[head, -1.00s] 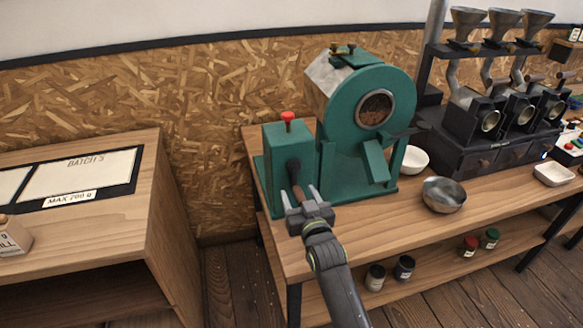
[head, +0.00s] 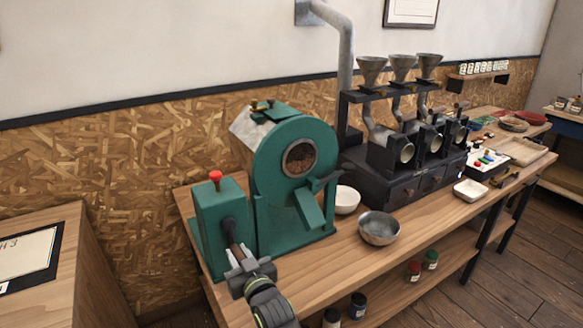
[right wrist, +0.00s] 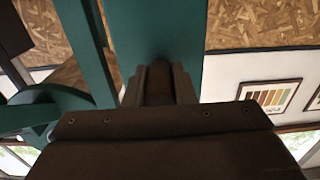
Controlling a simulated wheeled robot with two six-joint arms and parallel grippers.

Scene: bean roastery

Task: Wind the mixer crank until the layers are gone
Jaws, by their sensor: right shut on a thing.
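The mixer is a green machine with a round drum (head: 268,150) and a gearbox (head: 208,215) at its left. A dark crank (head: 229,229) sticks out of the gearbox's front. My right gripper (head: 240,262) is shut on the crank's handle. In the right wrist view the brown handle (right wrist: 158,86) lies between the two fingers. The drum's round window (head: 299,158) shows brown contents; layers in them are too small to tell. My left gripper is not in view.
A red knob (head: 215,177) tops the gearbox. A white bowl (head: 346,200) and a metal bowl (head: 379,228) stand right of the mixer on the wooden bench. A black machine with funnels (head: 400,150) stands beyond. A lower wooden counter (head: 90,265) is at left.

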